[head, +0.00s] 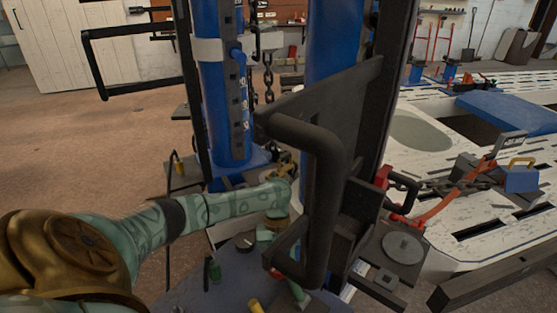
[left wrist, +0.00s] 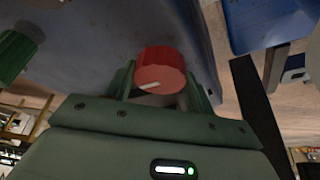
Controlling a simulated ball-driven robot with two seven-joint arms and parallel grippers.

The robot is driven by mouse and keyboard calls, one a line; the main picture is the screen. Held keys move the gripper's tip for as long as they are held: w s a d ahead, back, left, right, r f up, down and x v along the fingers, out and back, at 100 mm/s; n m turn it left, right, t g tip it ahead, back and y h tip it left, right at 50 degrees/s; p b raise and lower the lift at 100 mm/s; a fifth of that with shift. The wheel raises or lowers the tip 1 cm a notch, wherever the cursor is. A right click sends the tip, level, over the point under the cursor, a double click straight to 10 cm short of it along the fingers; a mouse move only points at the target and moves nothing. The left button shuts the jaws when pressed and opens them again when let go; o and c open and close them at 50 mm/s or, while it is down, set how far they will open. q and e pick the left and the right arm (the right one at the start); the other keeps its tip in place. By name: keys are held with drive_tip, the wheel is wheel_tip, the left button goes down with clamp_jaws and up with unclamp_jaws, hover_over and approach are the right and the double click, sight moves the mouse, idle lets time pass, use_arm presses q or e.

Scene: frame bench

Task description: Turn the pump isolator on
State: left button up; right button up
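A red round knob (left wrist: 160,72) with a short white mark near its lower edge stands on a blue-grey surface (left wrist: 100,25) in the left wrist view; I take it as the pump isolator. The white mark lies slightly tilted from level. My left gripper (left wrist: 160,82) has one green finger on each side of the knob, very close to it; whether they press on it cannot be told. In the head view my left gripper (head: 276,232) reaches down behind a black bar handle, which hides part of it. My right gripper is not in view.
The black bar handle (head: 325,180) stands close in front of my left gripper. A green handle or knob (head: 213,268) and a yellow one (head: 255,305) stand on the blue-grey surface. Blue columns (head: 222,110) and a chain rise behind. A white slotted bench (head: 480,225) is at right.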

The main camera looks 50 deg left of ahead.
use_arm(q)
drive_tip(key=o, duration=0.4)
drive_tip(key=p+v, duration=0.5)
drive_tip(key=v, duration=1.1)
drive_tip(key=shift+w+r, duration=0.15)
drive_tip(key=shift+w, duration=0.05)
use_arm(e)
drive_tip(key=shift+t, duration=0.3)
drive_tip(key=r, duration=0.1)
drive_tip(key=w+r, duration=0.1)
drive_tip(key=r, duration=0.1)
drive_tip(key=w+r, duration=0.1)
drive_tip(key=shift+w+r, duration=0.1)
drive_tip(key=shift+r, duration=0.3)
